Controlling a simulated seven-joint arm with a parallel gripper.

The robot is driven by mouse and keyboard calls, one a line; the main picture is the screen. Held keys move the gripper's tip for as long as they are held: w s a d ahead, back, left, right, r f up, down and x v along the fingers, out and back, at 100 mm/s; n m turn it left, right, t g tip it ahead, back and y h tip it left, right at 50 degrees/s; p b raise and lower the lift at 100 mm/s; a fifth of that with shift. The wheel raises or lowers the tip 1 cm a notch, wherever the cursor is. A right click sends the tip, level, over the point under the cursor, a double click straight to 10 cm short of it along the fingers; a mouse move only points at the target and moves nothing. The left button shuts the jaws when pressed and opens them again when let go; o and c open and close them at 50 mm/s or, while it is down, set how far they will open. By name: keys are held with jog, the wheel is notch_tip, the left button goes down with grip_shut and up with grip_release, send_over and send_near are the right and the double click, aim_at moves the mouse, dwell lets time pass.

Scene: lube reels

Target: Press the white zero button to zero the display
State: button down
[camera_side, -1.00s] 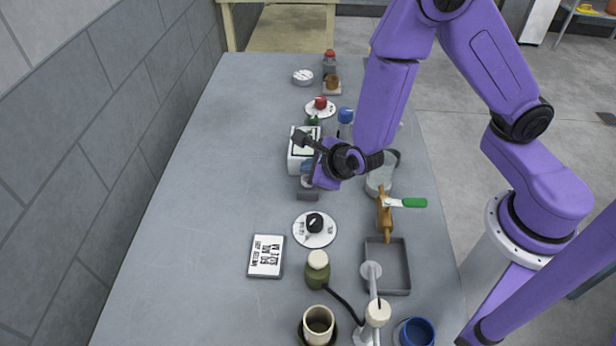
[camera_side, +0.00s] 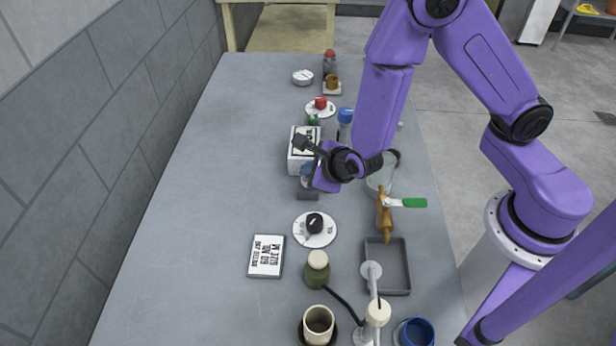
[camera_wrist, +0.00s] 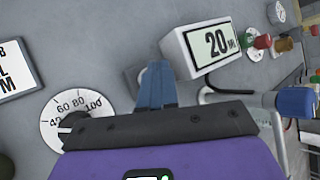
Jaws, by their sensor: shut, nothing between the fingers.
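A white box with a display (camera_wrist: 212,45) reads "20" with a partly cut-off unit in the wrist view. In the side view the box (camera_side: 301,160) stands mid-table, partly behind my gripper. My gripper (camera_wrist: 157,70) is shut and empty, its blue fingers together just left of the box. In the side view my gripper (camera_side: 307,172) is over a small grey block (camera_side: 308,195) in front of the box. A pale patch shows beside the fingers, but I cannot make out the white zero button. I cannot tell whether the fingertips touch anything.
A white dial with a black knob (camera_side: 315,229) lies nearer the camera, beside a lettered card (camera_side: 266,257). A glass vessel (camera_side: 380,178), a green-handled tool (camera_side: 408,203) and a grey tray (camera_side: 396,277) stand right. The table's left side is clear.

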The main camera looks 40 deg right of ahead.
jog(key=shift+f, duration=0.45)
dwell(0.6)
jog(key=shift+r, duration=0.9)
jog(key=shift+r, duration=2.5)
